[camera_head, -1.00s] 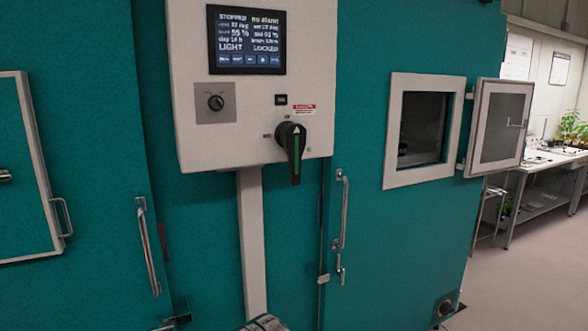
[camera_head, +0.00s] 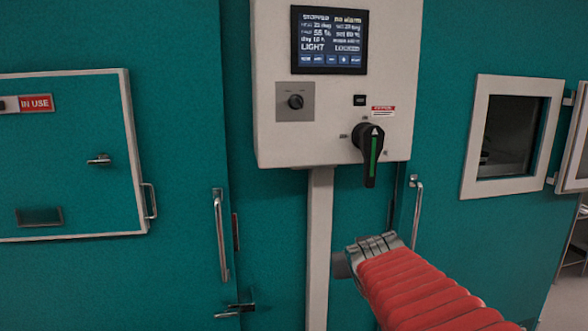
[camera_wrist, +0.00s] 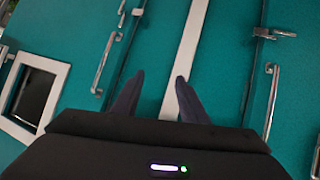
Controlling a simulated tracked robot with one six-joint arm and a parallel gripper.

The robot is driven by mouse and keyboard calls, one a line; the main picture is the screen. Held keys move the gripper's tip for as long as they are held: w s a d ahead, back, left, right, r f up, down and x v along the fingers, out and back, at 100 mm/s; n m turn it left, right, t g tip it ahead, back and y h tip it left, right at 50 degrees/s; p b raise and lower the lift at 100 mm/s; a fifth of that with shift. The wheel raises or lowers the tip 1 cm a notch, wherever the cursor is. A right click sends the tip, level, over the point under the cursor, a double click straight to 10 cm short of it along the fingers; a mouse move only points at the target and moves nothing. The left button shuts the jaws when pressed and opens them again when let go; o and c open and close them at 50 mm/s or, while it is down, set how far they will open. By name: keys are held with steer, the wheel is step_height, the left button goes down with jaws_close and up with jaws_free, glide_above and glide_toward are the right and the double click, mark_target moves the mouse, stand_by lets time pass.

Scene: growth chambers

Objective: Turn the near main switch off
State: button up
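The main switch (camera_head: 371,155) is a black rotary handle with a green stripe and a white arrow mark. It sits at the lower right of the pale control box (camera_head: 265,120), and its grip hangs straight down. The small labels around it are too blurred to read. My red-sleeved arm reaches in from the lower right, its grey end below the switch and apart from it. My gripper (camera_wrist: 160,76) shows in the wrist view with two dark fingers spread and nothing between them. The switch is not seen in the wrist view.
The box carries a lit screen (camera_head: 329,40) and a small knob (camera_head: 295,101). A pale post (camera_head: 319,240) runs down below it. Door handles (camera_head: 221,235) (camera_head: 416,212) stand out on either side. A framed window (camera_head: 508,135) with an open hatch is at the right.

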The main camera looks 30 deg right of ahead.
steer(key=d+r+m+t+h, duration=0.1)
steer(key=d+r+t+h, duration=0.2)
steer(key=d+r, duration=0.7)
step_height(320, 180, up, 4)
steer(key=n+t+y, duration=0.1)
steer(key=t, duration=0.2)
steer(key=n+t+y, duration=0.2)
steer(key=y, duration=0.2)
glide_toward(372, 171)
steer(key=v, duration=0.2)
steer(key=shift+s+a, duration=0.15)
steer(key=shift+s, duration=0.1)
steer(key=shift+w, duration=0.1)
steer(key=x, duration=1.3)
steer(key=shift+w, duration=0.3)
steer(key=shift+c, duration=0.4)
